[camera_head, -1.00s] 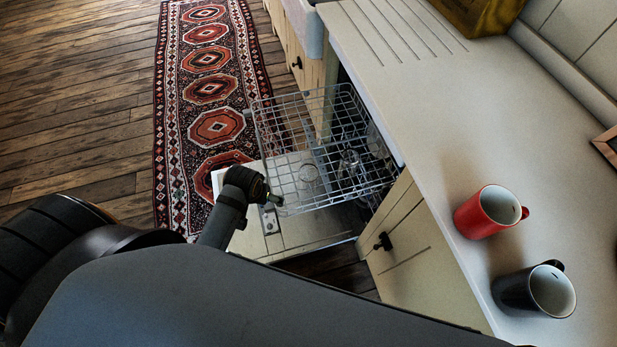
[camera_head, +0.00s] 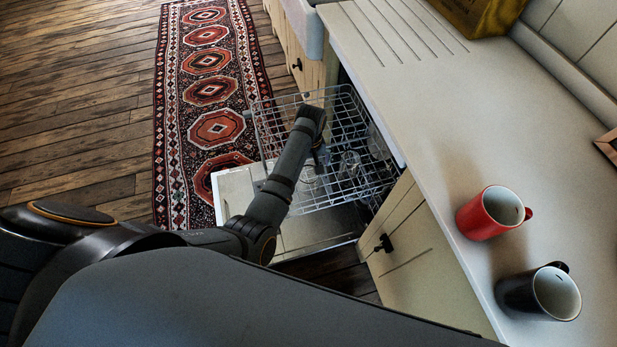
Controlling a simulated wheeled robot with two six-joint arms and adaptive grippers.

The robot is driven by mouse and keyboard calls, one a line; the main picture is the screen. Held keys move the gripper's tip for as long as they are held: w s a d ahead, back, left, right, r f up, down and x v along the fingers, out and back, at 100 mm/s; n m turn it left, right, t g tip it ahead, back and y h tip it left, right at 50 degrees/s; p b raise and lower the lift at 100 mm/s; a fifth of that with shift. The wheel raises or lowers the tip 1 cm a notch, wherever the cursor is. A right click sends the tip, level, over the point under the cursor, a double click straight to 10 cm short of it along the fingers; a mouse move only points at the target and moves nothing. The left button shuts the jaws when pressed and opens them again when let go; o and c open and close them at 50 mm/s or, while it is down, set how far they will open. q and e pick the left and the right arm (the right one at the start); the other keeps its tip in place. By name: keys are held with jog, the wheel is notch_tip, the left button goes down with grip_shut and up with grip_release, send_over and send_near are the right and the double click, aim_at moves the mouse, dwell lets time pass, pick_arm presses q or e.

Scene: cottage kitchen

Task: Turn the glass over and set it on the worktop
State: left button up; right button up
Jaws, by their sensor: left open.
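A clear glass (camera_head: 350,162) stands in the wire dishwasher rack (camera_head: 372,188), which is pulled out below the worktop. Whether it is upright or upside down is hard to tell at this size. Another clear glass shape (camera_head: 308,174) shows faintly through the wires beside my arm, partly hidden. My left gripper (camera_head: 322,160) is over the rack, just left of the clear glass, apart from it as far as I can see. Its fingers are small and partly hidden by my wrist. The worktop (camera_head: 420,110) runs along the right. My right gripper is not in view.
A red mug (camera_head: 482,216) and a black mug (camera_head: 528,294) stand near the worktop's front edge. A yellow-brown box (camera_head: 478,14) is at the back. The worktop's middle is clear. The open dishwasher door (camera_head: 235,190) lies below the rack, beside a patterned rug (camera_head: 205,90).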

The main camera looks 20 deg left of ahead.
aim_at(310, 173)
pick_arm(q)
notch_tip(310, 173, down, 5)
jog(key=shift+r+b, duration=0.2)
jog(key=shift+b, duration=0.1)
jog(key=f+b, duration=0.1)
jog(key=f, duration=0.4)
jog(key=shift+a+f, duration=0.1)
jog(key=shift+a, duration=0.1)
jog(key=shift+s, duration=0.1)
jog(key=shift+c, duration=0.2)
jog(key=c, duration=1.4)
